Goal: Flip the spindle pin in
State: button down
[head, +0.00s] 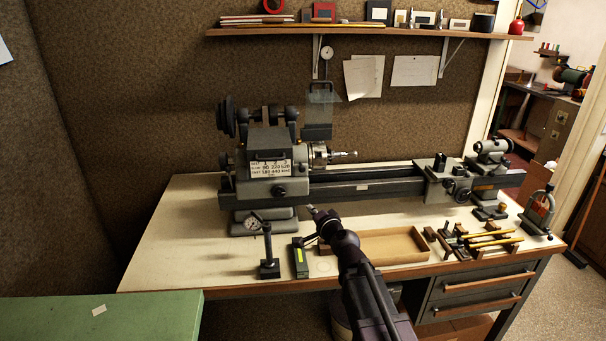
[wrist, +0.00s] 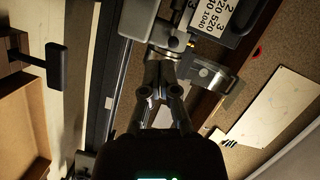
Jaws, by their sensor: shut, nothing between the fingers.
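The grey lathe headstock (head: 265,165) stands at the back left of the bench, with a label plate on its front. Its metal chuck (head: 320,155) faces right; in the wrist view the chuck (wrist: 166,47) lies just beyond my fingertips. I cannot pick out the spindle pin for certain. A small bright stub (wrist: 190,43) beside the chuck may be it. My gripper (head: 316,212) reaches up from the front of the bench, below the chuck in the head picture. In the wrist view my gripper (wrist: 158,66) is shut and empty, and its tips overlap the chuck's lower edge. Contact cannot be told.
The lathe bed (head: 375,186) runs right to the tailstock (head: 490,152). A clear guard (head: 320,110) stands above the chuck. A dial gauge stand (head: 268,255), a green-black block (head: 299,258), a shallow wooden tray (head: 390,246) and several tools (head: 485,240) line the front.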

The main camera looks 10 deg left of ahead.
aim_at(302, 170)
jog(key=shift+w+a+r+m+t+h, duration=0.2)
jog(key=shift+w+r+m+t+h, duration=0.35)
jog(key=shift+m, duration=0.75)
jog(key=shift+w+a+r+m+t+h, duration=0.3)
jog(key=shift+w+m+t+h, duration=0.4)
jog(key=shift+m, duration=0.6)
jog(key=shift+w+a+r+m+t+h, duration=0.15)
jog(key=shift+w+r+m+t+h, duration=0.5)
jog(key=shift+m, duration=0.65)
jog(key=shift+s+f, duration=0.15)
jog(key=shift+s, duration=0.05)
jog(key=x, duration=1.4)
jog(key=shift+f, duration=0.4)
jog(key=shift+w, duration=0.1)
